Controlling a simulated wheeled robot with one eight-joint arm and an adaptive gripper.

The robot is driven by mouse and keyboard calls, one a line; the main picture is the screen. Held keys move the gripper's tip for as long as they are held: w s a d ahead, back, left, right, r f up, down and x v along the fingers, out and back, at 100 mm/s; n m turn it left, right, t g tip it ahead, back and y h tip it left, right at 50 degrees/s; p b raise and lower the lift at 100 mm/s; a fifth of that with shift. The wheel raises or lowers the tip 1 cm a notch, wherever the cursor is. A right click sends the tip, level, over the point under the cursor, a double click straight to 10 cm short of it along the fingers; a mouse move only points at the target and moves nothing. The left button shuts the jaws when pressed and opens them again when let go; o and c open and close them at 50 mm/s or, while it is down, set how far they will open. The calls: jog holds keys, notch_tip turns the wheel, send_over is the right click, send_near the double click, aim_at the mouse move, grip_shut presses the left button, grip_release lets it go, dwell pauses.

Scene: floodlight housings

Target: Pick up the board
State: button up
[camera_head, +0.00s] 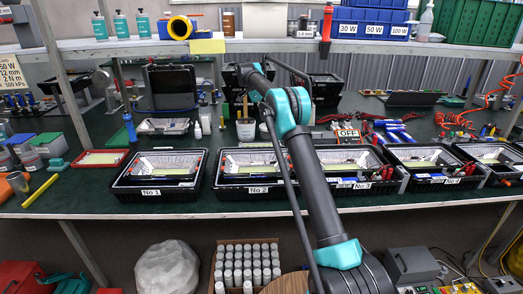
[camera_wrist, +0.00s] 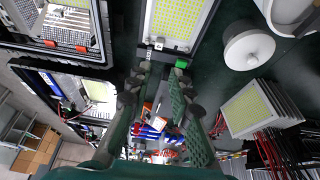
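In the wrist view, a pale yellow-green LED board (camera_wrist: 176,22) with a light frame lies at the top centre, cut by the picture's edge. A stack of similar boards (camera_wrist: 256,110) stands at the right, with red and black wires beside it. My gripper (camera_wrist: 162,72) points toward the near end of the top board. Its two green fingers are apart, with no held object visible between them. I cannot tell the exact height of the fingertips above the surface. In the head view, my arm covers the middle and the gripper cannot be made out.
A row of numbered black trays, including No 1 (camera_head: 119,189) and No 2 (camera_head: 219,187), lines the green bench's front. A white round container (camera_wrist: 248,48) stands right of the fingers in the wrist view. A loaded shelf (camera_head: 225,47) crosses above the bench.

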send_near(278, 144)
jog(key=s, duration=0.6)
jog(key=shift+d+f, duration=0.15)
jog(key=shift+d, duration=0.1)
jog(key=shift+x, duration=3.1)
jog(key=shift+d, duration=0.1)
grip_shut()
